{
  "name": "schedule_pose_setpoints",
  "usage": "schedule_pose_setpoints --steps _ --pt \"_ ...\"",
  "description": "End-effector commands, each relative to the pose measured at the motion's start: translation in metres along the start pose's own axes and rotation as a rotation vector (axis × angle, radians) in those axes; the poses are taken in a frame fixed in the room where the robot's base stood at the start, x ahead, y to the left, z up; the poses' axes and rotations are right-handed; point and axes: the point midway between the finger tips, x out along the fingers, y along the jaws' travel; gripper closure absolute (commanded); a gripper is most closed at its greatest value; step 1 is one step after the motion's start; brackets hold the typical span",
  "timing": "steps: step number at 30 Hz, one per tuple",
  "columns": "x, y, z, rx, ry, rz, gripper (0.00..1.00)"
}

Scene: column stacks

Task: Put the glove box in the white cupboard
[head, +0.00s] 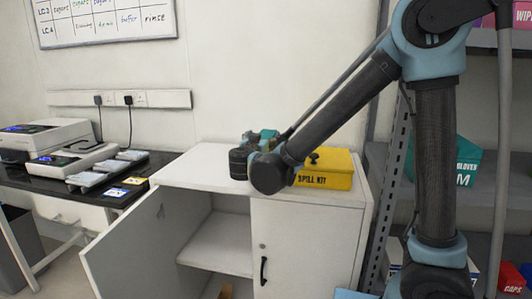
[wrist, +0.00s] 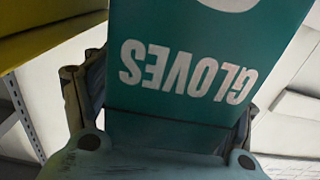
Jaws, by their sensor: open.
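The white cupboard (head: 308,225) stands in the middle of the head view. Its left door (head: 140,248) is swung open, showing an inner shelf (head: 220,252); its right door is shut. My gripper (head: 262,143) is over the cupboard top, left of the spill kit. In the wrist view a green glove box (wrist: 185,75) with upside-down white lettering lies between my open gripper's fingers (wrist: 165,110). In the head view only a bit of green (head: 268,134) shows behind my gripper, so most of the box is hidden. Whether the fingers touch it I cannot tell.
A yellow spill kit (head: 330,172) sits on the cupboard top, close to my gripper. Another green glove box (head: 465,168) marked M is on the grey rack at right. A black bench (head: 120,199) with instruments is at left. Something orange (head: 225,292) lies low inside the cupboard.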

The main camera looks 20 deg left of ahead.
Motion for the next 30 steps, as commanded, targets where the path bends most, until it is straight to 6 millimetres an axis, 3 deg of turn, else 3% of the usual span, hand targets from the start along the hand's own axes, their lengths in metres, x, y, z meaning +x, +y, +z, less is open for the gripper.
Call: schedule_pose_setpoints --steps 3,12,13,24,30 --pt "0.0 0.0 0.0 0.0 0.0 0.0 0.26" --pt "-0.001 0.0 0.0 0.0 0.0 0.0 0.94" --pt "-0.001 0.0 0.0 0.0 0.0 0.0 0.97" --pt "-0.001 0.0 -0.001 0.0 0.001 0.0 1.0" --pt "-0.001 0.0 -0.017 0.0 0.001 0.0 1.0"
